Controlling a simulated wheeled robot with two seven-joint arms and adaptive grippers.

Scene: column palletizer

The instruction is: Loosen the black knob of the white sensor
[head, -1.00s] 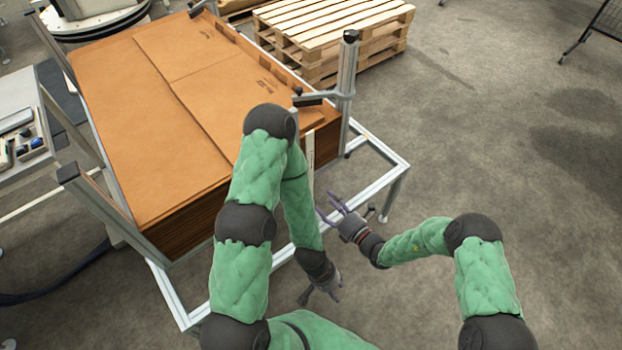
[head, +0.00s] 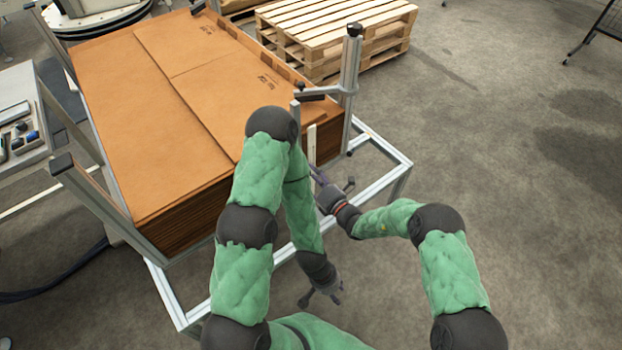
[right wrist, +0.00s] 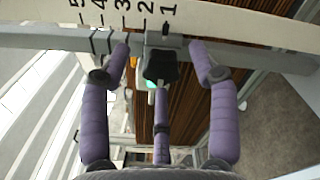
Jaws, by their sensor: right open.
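The black knob (right wrist: 160,66) shows in the right wrist view, in front of a metal bar near the 1 and 2 of a numbered white scale (right wrist: 125,14). My right gripper (right wrist: 163,62) has its purple fingers spread, two on either side of the knob with gaps and one below it. The white sensor is mostly hidden behind the knob; a teal patch shows just below. In the head view, my right gripper (head: 318,178) is at the near right corner of the cardboard stack. My left gripper (head: 323,299) hangs low over the floor with its fingers apart, empty.
The cardboard stack (head: 170,100) sits between metal posts inside an aluminium frame (head: 385,182). A post (head: 350,70) with a side arm stands at its right corner. Wooden pallets (head: 335,30) lie behind.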

